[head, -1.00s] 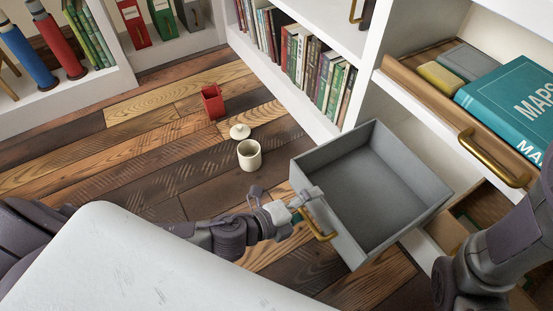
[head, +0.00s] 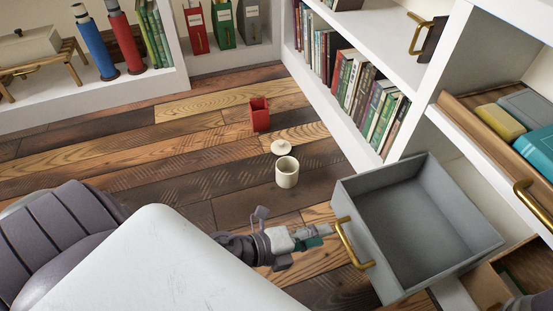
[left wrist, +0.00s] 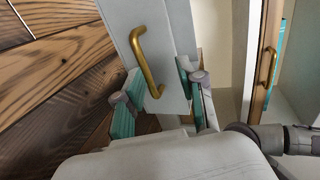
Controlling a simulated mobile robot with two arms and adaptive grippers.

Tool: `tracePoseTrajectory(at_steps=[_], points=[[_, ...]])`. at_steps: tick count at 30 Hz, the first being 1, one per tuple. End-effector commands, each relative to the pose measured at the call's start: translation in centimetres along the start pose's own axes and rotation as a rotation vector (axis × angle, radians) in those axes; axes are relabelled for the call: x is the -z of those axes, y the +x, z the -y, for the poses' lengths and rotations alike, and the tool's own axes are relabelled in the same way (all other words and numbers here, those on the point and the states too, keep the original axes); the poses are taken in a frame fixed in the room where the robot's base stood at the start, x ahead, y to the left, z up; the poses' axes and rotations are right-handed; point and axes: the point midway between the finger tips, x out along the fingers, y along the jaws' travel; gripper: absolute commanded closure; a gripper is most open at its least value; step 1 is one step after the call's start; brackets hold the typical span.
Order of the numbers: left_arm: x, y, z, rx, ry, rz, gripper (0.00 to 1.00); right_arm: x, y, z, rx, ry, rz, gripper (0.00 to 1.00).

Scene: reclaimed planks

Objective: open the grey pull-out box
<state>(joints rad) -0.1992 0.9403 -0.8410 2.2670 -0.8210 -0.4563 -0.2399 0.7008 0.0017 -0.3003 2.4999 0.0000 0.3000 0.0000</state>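The grey pull-out box (head: 425,222) stands pulled far out of the white shelf unit in the head view, its empty inside showing. Its brass handle (head: 352,243) is on the front panel. My left gripper (head: 322,235) is just left of the handle in the head view. In the left wrist view, the fingers of my left gripper (left wrist: 163,97) are spread wide, with the handle (left wrist: 148,62) in front of and between them; neither finger appears to press on it. My right gripper is not in view.
A cream cup (head: 287,172), its lid (head: 281,147) and a red container (head: 260,113) stand on the plank floor. Another open drawer (head: 470,105) with a brass handle (head: 533,203) holds books at the right. Books fill the shelves behind.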

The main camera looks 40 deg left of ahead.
Motion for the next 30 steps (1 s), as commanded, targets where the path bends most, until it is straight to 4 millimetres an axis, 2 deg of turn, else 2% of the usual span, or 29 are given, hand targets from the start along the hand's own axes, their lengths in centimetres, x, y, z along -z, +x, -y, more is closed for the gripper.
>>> tracePoseTrajectory(at_steps=[28, 30], points=[[0.0, -6.6, -1.1, -0.005, 0.001, -0.004, 0.61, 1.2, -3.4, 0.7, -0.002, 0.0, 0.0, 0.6], [-0.1, -7.2, -1.0, -0.007, 0.001, 0.001, 0.61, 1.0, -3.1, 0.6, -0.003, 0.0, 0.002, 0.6]])
